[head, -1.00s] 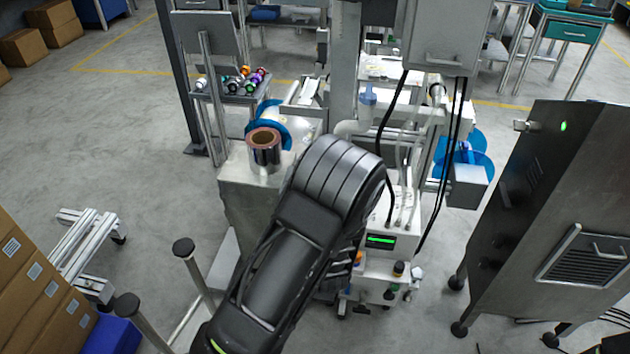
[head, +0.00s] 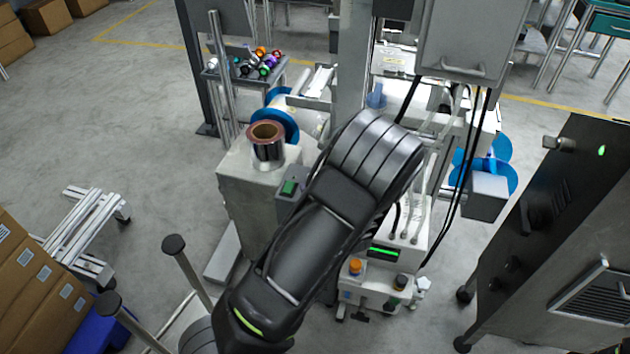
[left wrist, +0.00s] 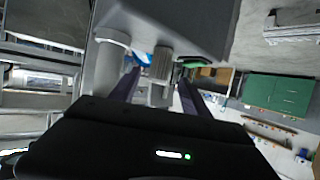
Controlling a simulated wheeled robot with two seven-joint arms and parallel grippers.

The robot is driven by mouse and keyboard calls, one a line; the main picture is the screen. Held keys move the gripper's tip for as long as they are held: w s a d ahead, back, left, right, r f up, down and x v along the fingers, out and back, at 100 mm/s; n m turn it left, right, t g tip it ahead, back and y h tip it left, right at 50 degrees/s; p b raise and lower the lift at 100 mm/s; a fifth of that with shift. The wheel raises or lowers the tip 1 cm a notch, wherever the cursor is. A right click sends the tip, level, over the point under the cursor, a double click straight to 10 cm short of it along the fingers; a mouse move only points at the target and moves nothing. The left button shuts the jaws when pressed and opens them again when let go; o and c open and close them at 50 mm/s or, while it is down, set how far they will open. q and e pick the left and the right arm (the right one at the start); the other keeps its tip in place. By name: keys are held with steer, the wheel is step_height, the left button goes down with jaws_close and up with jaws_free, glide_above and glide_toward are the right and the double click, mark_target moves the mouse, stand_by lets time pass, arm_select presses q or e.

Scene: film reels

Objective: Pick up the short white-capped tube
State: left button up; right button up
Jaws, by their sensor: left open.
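Several short tubes with coloured caps lie on a small tray (head: 283,75) at the upper left of the machine in the head view. A pale-ended one at the tray's left end, beside a post, looks like the white-capped tube (head: 211,65); it is too small to be sure. My left arm reaches up the middle of the head view, and its gripper is hidden there. In the left wrist view my left gripper (left wrist: 160,90) is open, its two dark fingers apart. A grey ribbed cylinder shows beyond them. No tube is recognisable there. My right gripper is not in view.
A grey cabinet (head: 560,230) stands at right, cardboard boxes (head: 40,290) at lower left. The floor at left is largely open.

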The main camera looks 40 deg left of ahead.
mark_target(310, 175)
arm_select(q)
steer(key=shift+x, duration=1.3)
steer(key=x, duration=0.5)
steer(key=shift+w+a, duration=0.1)
steer(key=shift+w, duration=0.05)
steer(key=shift+c, duration=0.4)
jaws_close()
